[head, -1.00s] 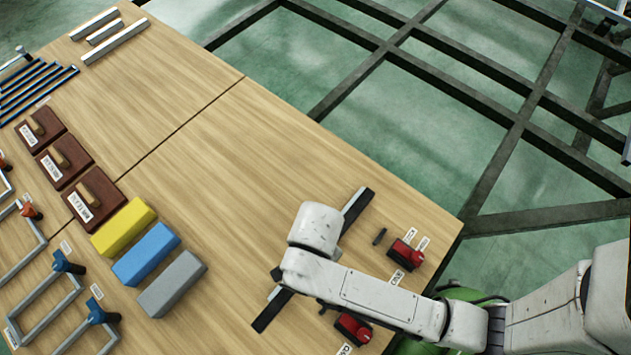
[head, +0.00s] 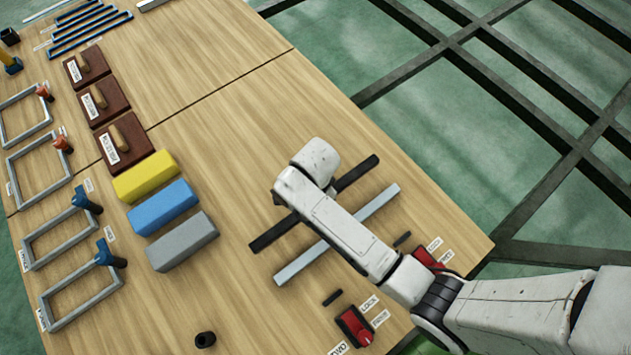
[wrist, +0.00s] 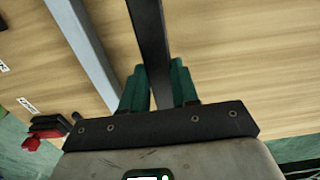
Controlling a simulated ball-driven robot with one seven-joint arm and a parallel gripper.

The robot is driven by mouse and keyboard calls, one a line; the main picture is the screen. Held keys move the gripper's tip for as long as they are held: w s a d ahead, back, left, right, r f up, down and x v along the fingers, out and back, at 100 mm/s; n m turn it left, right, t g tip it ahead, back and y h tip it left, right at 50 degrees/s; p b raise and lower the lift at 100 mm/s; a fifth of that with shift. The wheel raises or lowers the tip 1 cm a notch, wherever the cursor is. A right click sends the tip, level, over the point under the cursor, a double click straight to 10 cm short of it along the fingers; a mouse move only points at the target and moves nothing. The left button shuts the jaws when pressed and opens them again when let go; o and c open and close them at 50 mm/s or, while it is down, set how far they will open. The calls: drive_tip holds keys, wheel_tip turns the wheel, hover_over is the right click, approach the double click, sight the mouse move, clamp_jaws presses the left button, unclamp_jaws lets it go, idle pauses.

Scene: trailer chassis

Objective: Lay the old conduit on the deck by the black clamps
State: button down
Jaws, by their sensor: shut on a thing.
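A long dark bar, which looks like the old conduit (head: 270,235), is held in my gripper (wrist: 158,88). In the wrist view the bar (wrist: 150,40) passes between the two green fingers, which are shut on it. In the head view my white wrist hides the grip and the bar's middle. A light grey bar (head: 305,261) lies roughly parallel, to its right. Two small black pieces, possibly the black clamps, sit near the red switches: one farther off (head: 402,238), one nearer (head: 332,297). I cannot tell the held bar's height above the wooden deck (head: 250,120).
Yellow (head: 146,176), blue (head: 164,208) and grey (head: 183,241) blocks stand left of the bar. A black cup-like piece (head: 205,339) is at the near edge. Red switches (head: 354,326) with labels line the right side. Deck beyond the bar is clear.

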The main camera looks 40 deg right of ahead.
drive_tip(key=shift+w+f, duration=0.2)
drive_tip(key=shift+d+f+b, duration=0.1)
drive_tip(key=shift+f+b, duration=0.5)
drive_tip(key=shift+f, duration=1)
drive_tip(key=c, duration=0.8)
unclamp_jaws()
drive_tip(key=shift+f, duration=0.1)
drive_tip(key=shift+c, duration=0.2)
wheel_tip(320, 180, up, 12)
drive_tip(key=p, duration=0.3)
drive_tip(key=shift+p, duration=0.35)
drive_tip(key=s+d+r+n, duration=0.2)
drive_tip(key=s+d+n, duration=0.2)
drive_tip(key=s+n, duration=0.4)
drive_tip(key=s+d+r+n+t, duration=0.1)
drive_tip(key=s+d+r+n, duration=0.2)
drive_tip(key=s+n, duration=0.5)
drive_tip(key=shift+s+d+n, duration=0.2)
drive_tip(key=shift+d+n, duration=0.2)
drive_tip(key=shift+n, duration=0.4)
